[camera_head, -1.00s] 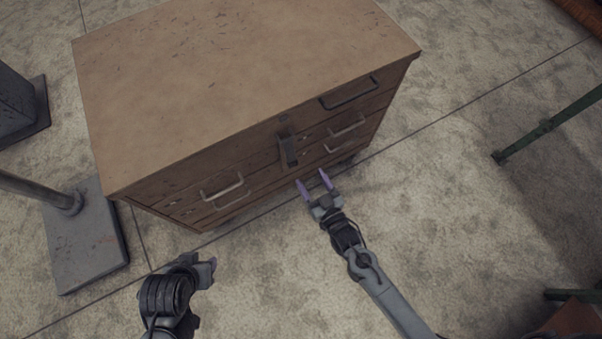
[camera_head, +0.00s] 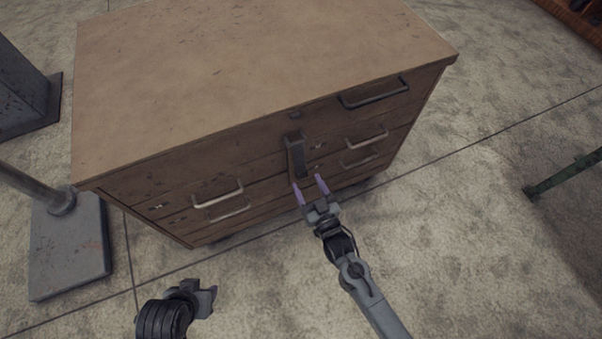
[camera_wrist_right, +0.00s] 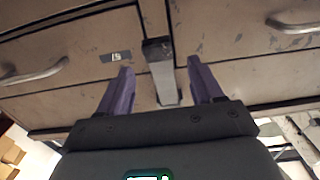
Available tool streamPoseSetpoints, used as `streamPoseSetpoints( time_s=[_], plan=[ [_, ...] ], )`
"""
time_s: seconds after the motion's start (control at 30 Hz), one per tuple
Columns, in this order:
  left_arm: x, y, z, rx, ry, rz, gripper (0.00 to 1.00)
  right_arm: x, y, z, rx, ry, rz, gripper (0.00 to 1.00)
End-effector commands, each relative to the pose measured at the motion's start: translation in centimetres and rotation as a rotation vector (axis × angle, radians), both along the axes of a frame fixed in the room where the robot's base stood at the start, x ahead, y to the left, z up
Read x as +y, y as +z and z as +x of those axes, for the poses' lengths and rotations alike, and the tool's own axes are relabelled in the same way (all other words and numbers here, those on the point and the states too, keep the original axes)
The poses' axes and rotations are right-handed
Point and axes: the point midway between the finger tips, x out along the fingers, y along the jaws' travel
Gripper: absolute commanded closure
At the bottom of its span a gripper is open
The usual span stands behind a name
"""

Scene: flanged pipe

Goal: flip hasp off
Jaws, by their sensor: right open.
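The hasp (camera_head: 297,156) is a dark metal strap hanging down the middle of the front of a brown wooden drawer cabinet (camera_head: 250,50). My right gripper (camera_head: 309,188) is open, with its purple fingers pointing at the hasp's lower end. In the right wrist view the hasp (camera_wrist_right: 161,70) shows between the two spread fingers (camera_wrist_right: 160,92), with a gap on each side. I cannot tell whether a finger touches it. My left gripper (camera_head: 207,300) is low in the head view, away from the cabinet, and its fingers do not show clearly.
Drawer handles (camera_head: 217,193) stick out left of the hasp, and others (camera_head: 365,138) to its right. A dark handle (camera_head: 374,93) is at the upper right. A grey post base (camera_head: 70,245) stands on the floor at left. The floor in front is clear.

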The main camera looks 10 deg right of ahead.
Motion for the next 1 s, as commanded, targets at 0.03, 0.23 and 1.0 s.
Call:
streamPoseSetpoints(
  time_s=[0.03, 0.23, 1.0],
  plan=[
    [0.0, -0.9, 0.0, 0.0, 0.001, -0.001, 0.57, 0.3, -0.3, 1.0, -0.004, 0.0, 0.001, 0.34],
    [-0.2, -2.1, 0.0, 0.001, 0.006, -0.008, 0.57, 1.0, -0.3, 3.6, -0.001, 0.0, 0.0, 0.34],
    [0.0, -2.9, 0.0, 0.002, 0.002, -0.001, 0.57, 1.6, 0.0, 5.5, 0.001, 0.0, 0.0, 0.63]
  ],
)
